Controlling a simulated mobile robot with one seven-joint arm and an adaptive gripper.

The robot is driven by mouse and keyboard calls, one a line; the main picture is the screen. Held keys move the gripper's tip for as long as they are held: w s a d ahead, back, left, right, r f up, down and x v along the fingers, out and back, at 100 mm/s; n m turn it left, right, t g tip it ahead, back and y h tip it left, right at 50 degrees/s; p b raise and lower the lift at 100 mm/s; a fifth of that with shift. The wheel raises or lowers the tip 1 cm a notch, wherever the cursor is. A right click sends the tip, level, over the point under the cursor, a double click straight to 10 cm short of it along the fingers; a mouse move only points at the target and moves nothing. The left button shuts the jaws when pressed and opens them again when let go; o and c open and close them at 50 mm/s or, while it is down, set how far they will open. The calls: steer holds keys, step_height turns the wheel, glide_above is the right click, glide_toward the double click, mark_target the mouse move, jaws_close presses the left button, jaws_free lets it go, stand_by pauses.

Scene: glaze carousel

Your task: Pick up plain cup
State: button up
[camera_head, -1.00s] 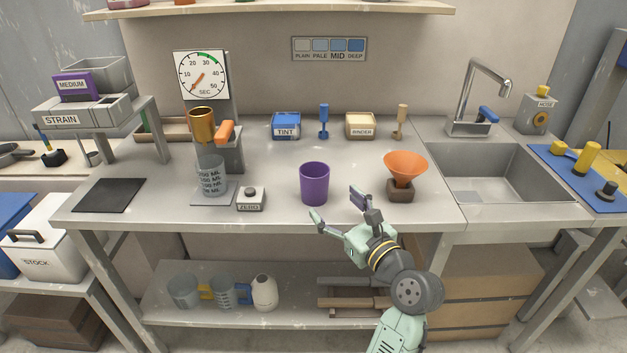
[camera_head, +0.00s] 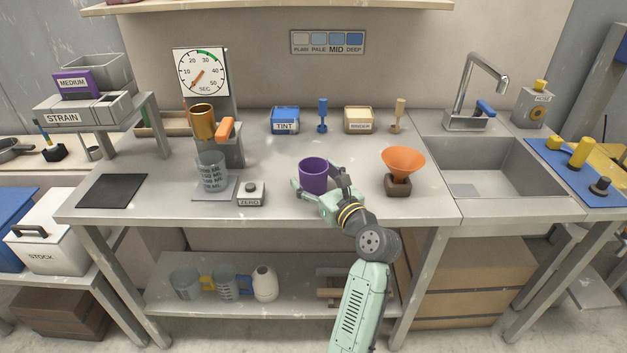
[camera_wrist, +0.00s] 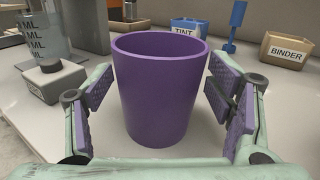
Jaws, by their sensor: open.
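A plain purple cup (camera_head: 313,175) stands upright on the grey worktop, near the front edge. It fills the middle of the wrist view (camera_wrist: 158,95), and its mouth faces up. My gripper (camera_head: 322,184) is at the cup, with one finger on its left and one on its right. In the wrist view the finger pads (camera_wrist: 165,102) stand on both sides of the cup, with a small gap visible on each side. The jaws are open and do not hold the cup.
A ZERO button box (camera_head: 251,193) and a scale with a clear measuring beaker (camera_head: 211,172) stand left of the cup. An orange funnel on a dark stand (camera_head: 403,165) is to the right. TINT (camera_head: 285,121) and BINDER (camera_head: 359,120) boxes stand behind.

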steer(key=c, duration=1.2)
